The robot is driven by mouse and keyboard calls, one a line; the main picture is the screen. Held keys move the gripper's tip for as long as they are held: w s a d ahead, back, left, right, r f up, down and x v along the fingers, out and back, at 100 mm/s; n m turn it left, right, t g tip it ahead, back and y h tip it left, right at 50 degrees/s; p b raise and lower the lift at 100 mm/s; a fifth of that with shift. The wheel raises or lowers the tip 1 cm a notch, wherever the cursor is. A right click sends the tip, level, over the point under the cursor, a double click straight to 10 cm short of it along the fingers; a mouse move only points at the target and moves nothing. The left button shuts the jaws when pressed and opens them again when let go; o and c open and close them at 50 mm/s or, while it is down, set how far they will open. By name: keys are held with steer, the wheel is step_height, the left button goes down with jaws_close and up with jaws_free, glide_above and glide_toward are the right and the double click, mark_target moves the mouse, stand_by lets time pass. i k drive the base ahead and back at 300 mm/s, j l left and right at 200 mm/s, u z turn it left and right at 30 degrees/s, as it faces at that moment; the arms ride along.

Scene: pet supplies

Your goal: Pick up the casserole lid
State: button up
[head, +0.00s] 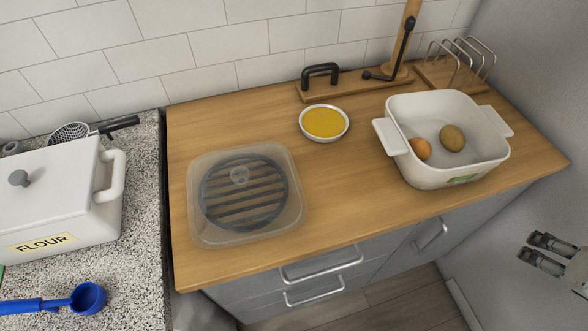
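The casserole lid (283,165) is a clear, rounded-square lid with a small round knob. It lies on the left part of the wooden counter, over a dark round slatted trivet (243,205) that shows through it. The white casserole dish (448,178) stands at the right of the counter with two round brownish items inside. My gripper (532,247) is at the lower right edge of the picture, beyond the counter's front and far from the lid. Its two fingers are apart with nothing between them.
A bowl of yellow contents (324,122) sits behind the lid. A wooden stand (400,70) and a wire rack (462,62) line the wall. A flour box (50,205) and blue scoop (88,298) are on the speckled counter. Bare wood separates lid and dish.

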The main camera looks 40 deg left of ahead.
mark_target(240, 195)
steer(key=u, duration=2.3)
steer(key=z, duration=0.5)
steer(key=l+z, duration=0.15)
steer(key=z, duration=0.8)
steer(key=i+j+u, duration=0.1)
steer(key=u, duration=1.45)
